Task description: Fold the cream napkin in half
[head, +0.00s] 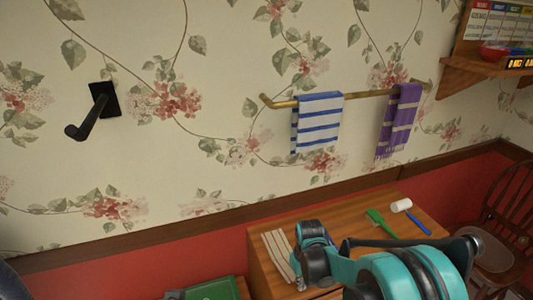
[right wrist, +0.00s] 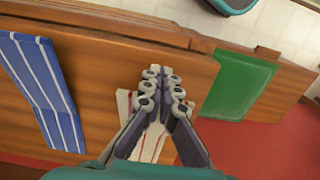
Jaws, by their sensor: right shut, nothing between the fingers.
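The cream napkin (head: 277,254) has dark stripes and lies as a narrow strip on the left part of the wooden tabletop. In the right wrist view the napkin (right wrist: 152,144) shows reddish stripes and is partly hidden behind my fingers. My right gripper (head: 312,240) is over the tabletop, just right of the napkin's visible part in the head view. In the right wrist view my right gripper (right wrist: 160,78) is shut and empty, with its fingers in front of the napkin. Whether they touch it I cannot tell. My left gripper is not in view.
A green brush (head: 383,222) and a white-headed mallet (head: 402,205) lie at the tabletop's back right. A blue-striped towel (head: 318,122) and a purple towel (head: 399,120) hang on a rail. A green item (head: 212,289) is lower left. A chair (head: 505,225) stands right.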

